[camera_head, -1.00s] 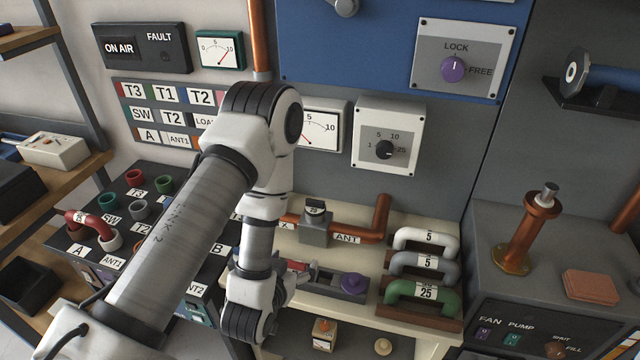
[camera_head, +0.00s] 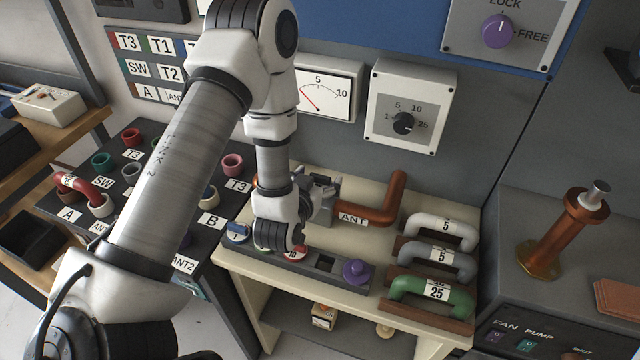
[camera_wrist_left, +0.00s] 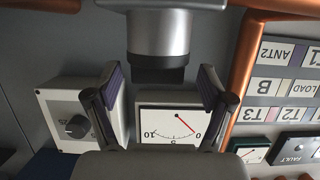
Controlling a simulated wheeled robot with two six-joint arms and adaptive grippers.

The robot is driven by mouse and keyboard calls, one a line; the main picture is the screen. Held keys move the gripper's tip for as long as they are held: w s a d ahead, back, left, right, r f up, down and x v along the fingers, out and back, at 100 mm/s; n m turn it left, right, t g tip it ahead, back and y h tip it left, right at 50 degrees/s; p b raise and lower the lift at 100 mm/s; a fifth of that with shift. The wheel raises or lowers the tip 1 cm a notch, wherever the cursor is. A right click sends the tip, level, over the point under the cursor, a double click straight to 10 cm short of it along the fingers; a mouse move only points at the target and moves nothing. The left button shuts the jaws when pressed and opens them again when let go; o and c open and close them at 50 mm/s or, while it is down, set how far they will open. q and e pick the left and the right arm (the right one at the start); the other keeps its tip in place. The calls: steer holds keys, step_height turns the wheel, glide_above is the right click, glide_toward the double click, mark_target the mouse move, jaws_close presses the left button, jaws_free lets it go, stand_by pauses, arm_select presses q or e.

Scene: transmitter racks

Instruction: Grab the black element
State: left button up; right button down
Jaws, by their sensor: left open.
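My left gripper (camera_head: 322,188) is open at the grey block on the copper line on the cream bench. In the left wrist view its two fingers (camera_wrist_left: 158,84) stand apart. A dark squarish end, which looks like the black element (camera_wrist_left: 158,70), sits on a silver cylindrical body (camera_wrist_left: 158,32) and shows between the fingers, with gaps on both sides. In the head view the gripper and wrist largely hide the element and the block. My right gripper is not in view.
A tray (camera_head: 325,266) with coloured round elements, including a purple one (camera_head: 356,272), lies in front of the wrist. The copper pipe marked ANT (camera_head: 388,205) rises to the right. White, grey and green handles (camera_head: 432,290) stand further right. A meter (camera_head: 325,92) is on the wall behind.

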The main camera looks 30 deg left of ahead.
arm_select(q)
steer(key=shift+w+r, duration=0.1)
steer(key=shift+w, duration=0.25)
steer(key=shift+s+d, duration=0.1)
steer(key=c, duration=1.3)
